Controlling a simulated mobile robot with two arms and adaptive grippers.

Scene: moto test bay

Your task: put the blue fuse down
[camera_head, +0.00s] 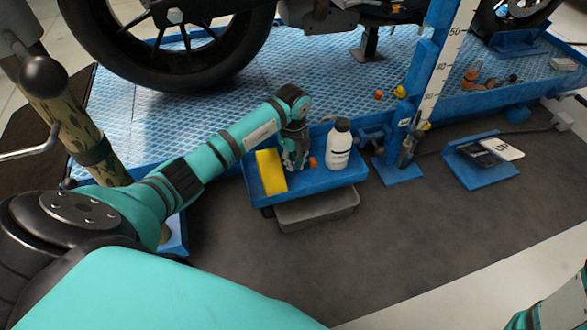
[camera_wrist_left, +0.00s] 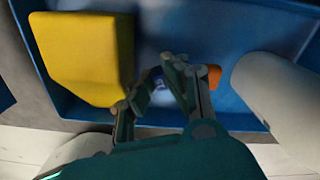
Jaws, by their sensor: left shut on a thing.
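My left gripper (camera_head: 294,163) points down into the blue tray (camera_head: 318,184), between a yellow block and a white bottle. It is shut on the blue fuse (camera_wrist_left: 157,73), a small dark-blue piece that shows only partly between the fingertips (camera_wrist_left: 160,82) in the left wrist view. The fuse is low over the tray floor; I cannot tell whether it touches. In the head view the fingers hide it. My right gripper is not in view.
The yellow block (camera_head: 270,171) stands left of the gripper and the white bottle (camera_head: 338,146) right of it. A small orange piece (camera_head: 312,162) lies close by, also seen in the left wrist view (camera_wrist_left: 212,76). A grey bin (camera_head: 318,211) sits under the tray.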

